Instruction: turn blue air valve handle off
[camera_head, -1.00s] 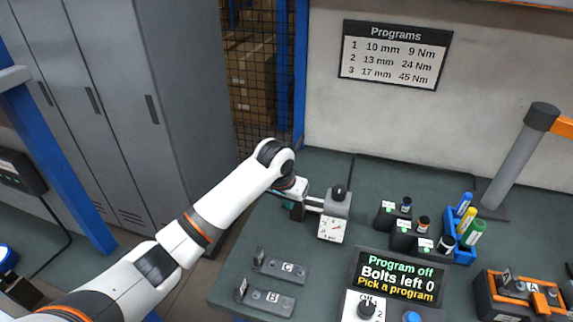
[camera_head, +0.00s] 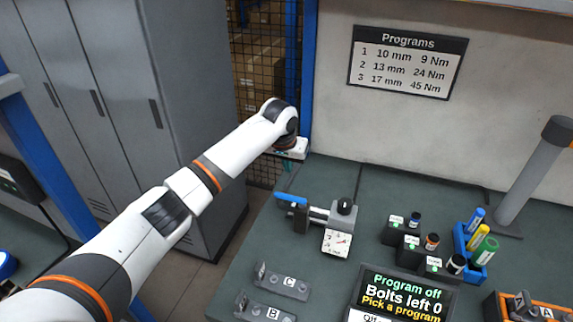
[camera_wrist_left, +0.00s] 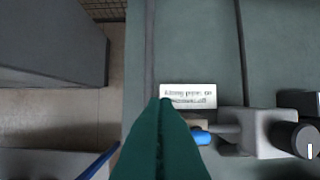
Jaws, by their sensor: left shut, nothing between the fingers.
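The blue valve handle (camera_head: 291,199) is at the left end of a short pipe, near the bench's left edge. It points left, roughly along the pipe. A grey regulator block with a black knob (camera_head: 344,206) and a white gauge (camera_head: 337,242) joins the pipe's right end. My right gripper is out of view.
Brackets marked C (camera_head: 285,281) and B (camera_head: 266,308) lie in front of the valve. Black socket holders (camera_head: 401,231), a blue marker tray (camera_head: 470,255) and a display (camera_head: 403,297) stand right. Grey lockers (camera_head: 130,110) stand left. A white label (camera_wrist_left: 188,96) lies behind the valve.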

